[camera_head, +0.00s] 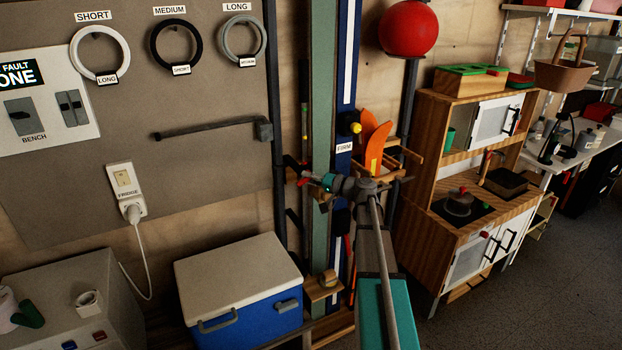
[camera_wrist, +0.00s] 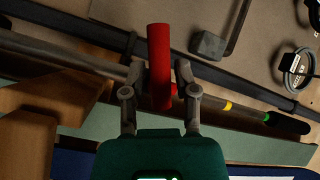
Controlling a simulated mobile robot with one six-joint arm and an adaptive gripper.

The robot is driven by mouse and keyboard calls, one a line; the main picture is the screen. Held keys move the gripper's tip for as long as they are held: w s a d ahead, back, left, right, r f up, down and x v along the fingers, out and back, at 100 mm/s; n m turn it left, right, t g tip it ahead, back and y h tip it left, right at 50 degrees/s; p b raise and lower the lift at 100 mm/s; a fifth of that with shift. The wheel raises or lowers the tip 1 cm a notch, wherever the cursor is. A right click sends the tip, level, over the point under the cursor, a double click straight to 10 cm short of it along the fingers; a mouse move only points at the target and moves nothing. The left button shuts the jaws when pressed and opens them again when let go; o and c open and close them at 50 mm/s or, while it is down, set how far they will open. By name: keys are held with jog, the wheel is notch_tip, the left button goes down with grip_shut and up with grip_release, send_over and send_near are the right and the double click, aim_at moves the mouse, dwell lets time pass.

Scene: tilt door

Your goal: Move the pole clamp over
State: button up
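In the wrist view a red bar (camera_wrist: 159,60), which looks like the handle of the pole clamp, stands between my gripper's fingers. It lies across a dark pole (camera_wrist: 288,124) with yellow and green bands. My gripper (camera_wrist: 160,72) has a finger on each side of the bar, with what look like narrow gaps; firm contact cannot be told. In the head view my gripper (camera_head: 312,181) is beside the upright rails, with a small red part (camera_head: 304,181) at its tip. The clamp's body is mostly hidden there.
A grey bracket with a horizontal rod (camera_head: 208,130) juts from the board at left. A green rail (camera_head: 322,70) and a blue rail (camera_head: 346,60) stand behind my gripper. A blue cooler (camera_head: 240,285) sits below left, and a toy kitchen (camera_head: 468,185) stands at right.

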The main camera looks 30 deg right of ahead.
grip_shut()
jog(key=shift+f+m+b, duration=0.1)
jog(key=shift+m+b, duration=0.3)
jog(key=shift+b, duration=0.3)
jog(key=shift+m+t+y+b, duration=0.4)
jog(key=shift+m+t+b, duration=0.3)
jog(key=shift+m+b, duration=0.1)
jog(key=shift+r+m+t+b, duration=0.4)
jog(key=shift+m+t, duration=0.2)
jog(key=shift+m, duration=0.3)
jog(key=shift+o, duration=2.3)
grip_release()
